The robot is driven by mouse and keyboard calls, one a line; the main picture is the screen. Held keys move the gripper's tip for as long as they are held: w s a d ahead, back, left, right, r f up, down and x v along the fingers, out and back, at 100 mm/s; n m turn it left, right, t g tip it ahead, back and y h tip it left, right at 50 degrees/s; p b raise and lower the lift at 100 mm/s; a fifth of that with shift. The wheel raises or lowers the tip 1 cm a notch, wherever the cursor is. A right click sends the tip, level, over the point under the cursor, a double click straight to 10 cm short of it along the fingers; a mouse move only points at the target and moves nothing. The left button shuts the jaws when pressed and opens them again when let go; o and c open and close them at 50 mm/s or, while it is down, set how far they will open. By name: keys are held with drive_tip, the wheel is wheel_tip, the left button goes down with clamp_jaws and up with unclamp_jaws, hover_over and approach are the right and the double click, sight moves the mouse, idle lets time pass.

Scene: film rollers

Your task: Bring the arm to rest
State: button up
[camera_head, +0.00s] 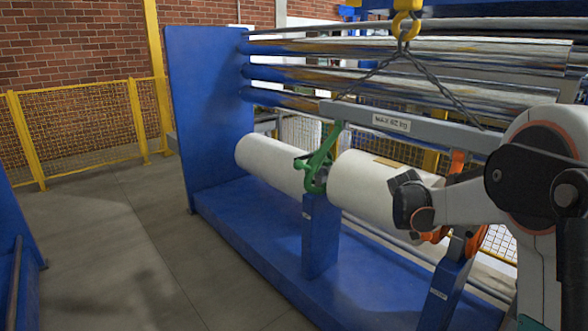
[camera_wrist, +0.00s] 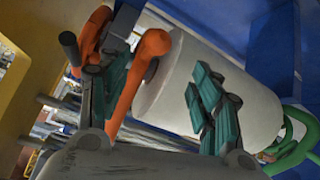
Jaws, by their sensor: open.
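My arm (camera_head: 545,165) reaches in from the right in the head view, bent, with its wrist in front of the right white roll (camera_head: 368,187). My gripper (camera_wrist: 160,78) shows in the wrist view with its teal-padded fingers spread apart and nothing clamped between them. The orange hook (camera_wrist: 150,62) and the near end of the white roll (camera_wrist: 235,95) lie behind the gap between the fingers. I cannot tell whether a finger touches them. In the head view the fingers are hidden behind my wrist.
A grey lifting beam (camera_head: 365,119) hangs on chains from a yellow hook (camera_head: 406,22). A green hook (camera_head: 322,160) sits between the right roll and another white roll (camera_head: 268,160). Blue posts (camera_head: 320,235) rise from the blue machine base (camera_head: 245,225). Open floor (camera_head: 110,255) lies left.

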drive_tip(key=s+a+r+n+y, duration=0.1)
drive_tip(key=s+a+r, duration=0.25)
drive_tip(key=s, duration=0.35)
drive_tip(key=s+a+r+n+y, duration=0.1)
drive_tip(key=s+a+r, duration=0.2)
drive_tip(key=s+a, duration=0.3)
drive_tip(key=s+a+r+n+y, duration=0.1)
drive_tip(key=s+a+r, duration=0.2)
drive_tip(key=s, duration=0.5)
drive_tip(key=s+a+f+n+y, duration=0.1)
drive_tip(key=s+a, duration=0.2)
drive_tip(key=s, duration=0.4)
drive_tip(key=s+a+f+n+y, duration=0.1)
drive_tip(key=s+a+f, duration=0.1)
drive_tip(key=s+a, duration=0.2)
drive_tip(key=s+a+f+n+t+y, duration=0.1)
drive_tip(key=s+a+f, duration=0.1)
drive_tip(key=s, duration=0.8)
drive_tip(key=shift+s+a+n, duration=0.25)
drive_tip(key=shift+a+n, duration=0.15)
drive_tip(key=shift+a, duration=0.25)
